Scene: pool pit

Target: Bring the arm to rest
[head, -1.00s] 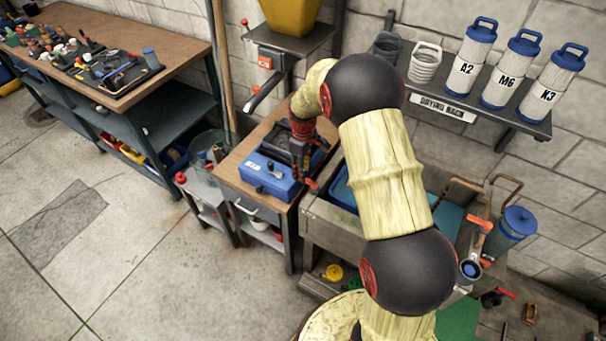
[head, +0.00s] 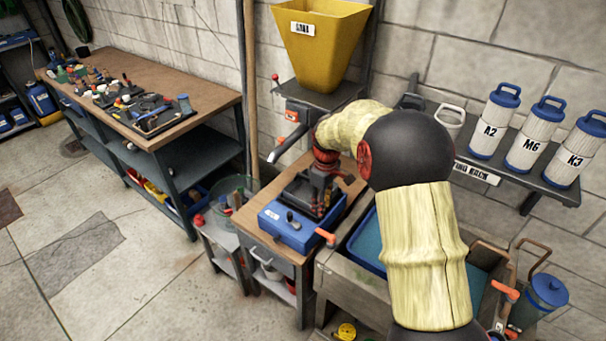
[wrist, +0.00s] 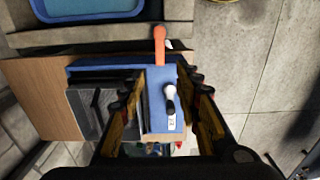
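My arm reaches over a small wood-topped stand between the workbench and the sink. My gripper (head: 318,200) is above the blue box (head: 290,232) on that stand. In the wrist view my gripper (wrist: 160,85) has its two fingers spread well apart, with the blue box (wrist: 160,115) showing between and beyond them. Nothing is seen held between the fingers. Whether the fingertips touch the box cannot be told. An orange handle (wrist: 160,45) sticks out from the box's end.
A yellow hopper (head: 318,45) stands on a shelf above the stand. Filter canisters (head: 492,125) line the wall shelf at right. The sink (head: 345,275) adjoins the stand. A long workbench (head: 205,110) with tools is at left. The floor in front is clear.

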